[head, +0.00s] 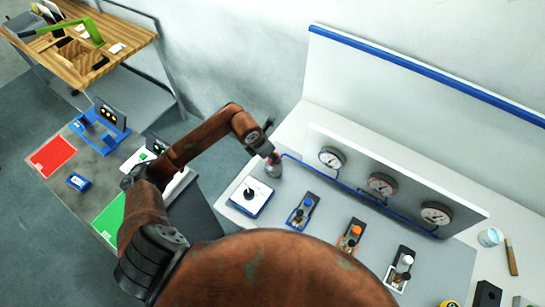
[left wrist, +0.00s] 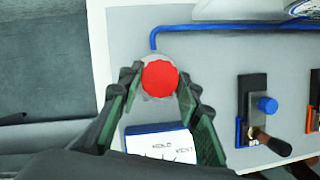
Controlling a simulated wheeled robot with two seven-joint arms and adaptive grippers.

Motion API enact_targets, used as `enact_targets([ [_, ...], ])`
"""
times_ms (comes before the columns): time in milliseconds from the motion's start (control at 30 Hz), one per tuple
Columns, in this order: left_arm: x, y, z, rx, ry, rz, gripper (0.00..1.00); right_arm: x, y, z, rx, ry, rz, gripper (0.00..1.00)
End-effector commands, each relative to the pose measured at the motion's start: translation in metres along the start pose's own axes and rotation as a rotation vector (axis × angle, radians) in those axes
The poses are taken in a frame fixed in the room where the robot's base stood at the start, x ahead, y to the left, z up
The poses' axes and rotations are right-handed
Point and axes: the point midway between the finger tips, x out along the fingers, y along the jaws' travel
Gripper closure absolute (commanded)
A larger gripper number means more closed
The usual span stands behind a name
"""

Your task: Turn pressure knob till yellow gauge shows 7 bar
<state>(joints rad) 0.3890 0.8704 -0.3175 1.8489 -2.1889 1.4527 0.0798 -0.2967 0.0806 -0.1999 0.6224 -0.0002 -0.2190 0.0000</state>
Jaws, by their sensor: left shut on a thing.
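The red pressure knob (left wrist: 160,76) sits on a grey round base at the left end of the panel, where the blue pipe starts. In the head view the knob (head: 273,159) is small and partly covered by my left gripper (head: 268,150). In the left wrist view my left gripper (left wrist: 160,82) has one finger on each side of the knob and is shut on it. Three round white gauges, left (head: 331,157), middle (head: 382,184) and right (head: 435,213), stand on the upright board. I cannot tell which is yellow, nor read their needles. My right gripper is out of view.
A blue-edged white box with a black lever (head: 251,196) stands just in front of the knob. Blue (head: 303,211), orange (head: 350,236) and white (head: 398,268) valves line the panel to the right. A cup (head: 490,237) and a brush (head: 511,256) lie at the far right.

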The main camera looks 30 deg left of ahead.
Motion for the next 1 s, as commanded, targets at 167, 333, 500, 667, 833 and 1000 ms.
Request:
enact_targets([
  [167, 0.006, 0.003, -0.002, 0.118, 0.0, -0.046, 0.93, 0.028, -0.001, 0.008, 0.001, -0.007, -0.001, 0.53],
  [333, 0.007, 0.004, -0.002, 0.264, -0.001, -0.105, 0.93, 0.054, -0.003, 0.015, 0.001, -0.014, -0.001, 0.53],
  [500, 0.008, 0.004, -0.001, 0.413, -0.001, -0.169, 0.93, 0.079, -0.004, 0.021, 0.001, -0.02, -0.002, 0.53],
  [667, 0.008, 0.005, -0.001, 0.553, 0.0, -0.229, 0.93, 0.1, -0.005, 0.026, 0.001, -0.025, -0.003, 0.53],
  [833, 0.008, 0.005, 0.0, 0.702, 0.001, -0.292, 0.93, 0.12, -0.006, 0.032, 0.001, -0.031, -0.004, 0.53],
  [1000, 0.008, 0.005, 0.001, 0.849, 0.0, -0.353, 0.93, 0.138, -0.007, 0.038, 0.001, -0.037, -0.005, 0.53],
])
